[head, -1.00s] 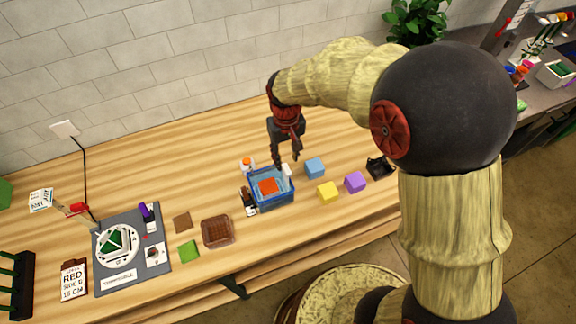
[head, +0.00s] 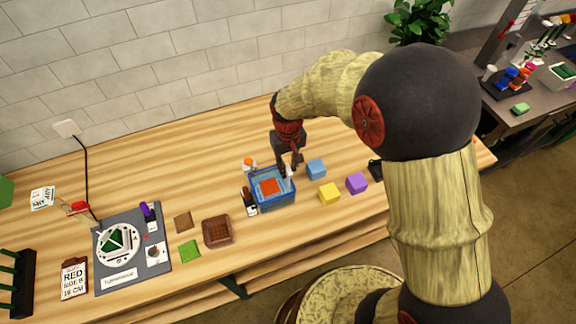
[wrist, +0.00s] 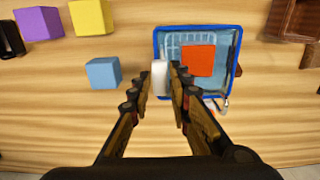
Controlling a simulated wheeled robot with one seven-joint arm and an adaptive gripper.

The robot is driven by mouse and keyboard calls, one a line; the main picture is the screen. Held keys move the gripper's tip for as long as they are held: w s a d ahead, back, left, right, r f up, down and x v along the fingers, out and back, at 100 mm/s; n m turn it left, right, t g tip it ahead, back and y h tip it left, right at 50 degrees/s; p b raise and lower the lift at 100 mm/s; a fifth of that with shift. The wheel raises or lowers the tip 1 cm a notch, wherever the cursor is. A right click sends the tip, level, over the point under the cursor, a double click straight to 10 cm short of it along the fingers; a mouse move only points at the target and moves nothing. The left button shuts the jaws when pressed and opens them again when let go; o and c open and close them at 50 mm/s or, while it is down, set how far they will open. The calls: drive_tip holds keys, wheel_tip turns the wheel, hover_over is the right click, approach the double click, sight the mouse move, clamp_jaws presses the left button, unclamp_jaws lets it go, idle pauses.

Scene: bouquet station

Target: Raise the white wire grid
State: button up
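A blue-rimmed basin (head: 290,203) stands on the wooden bench, with an orange-red block or sponge (head: 269,186) in it. In the wrist view the basin (wrist: 239,55) shows a pale grid pattern (wrist: 176,56) inside, beside and partly behind the orange piece (wrist: 198,61); I take this for the white wire grid. A small white upright piece (wrist: 160,77) stands at the basin's near corner. My gripper (wrist: 164,70) points down over that corner, with its fingertips on either side of the white piece and slim gaps showing. I cannot tell whether they touch it.
Blue (head: 316,169), yellow (head: 329,194) and purple (head: 357,183) blocks sit right of the basin. A dark bottle (head: 249,200) and a white bottle with orange cap (head: 249,164) stand close on its left. A brown tray (head: 218,231) lies farther left. Bench behind is clear.

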clamp_jaws()
idle(0.5)
wheel_tip(320, 180, up, 8)
drive_tip(key=p, duration=0.4)
drive_tip(key=shift+w, duration=0.15)
drive_tip(key=shift+o, duration=2.3)
unclamp_jaws()
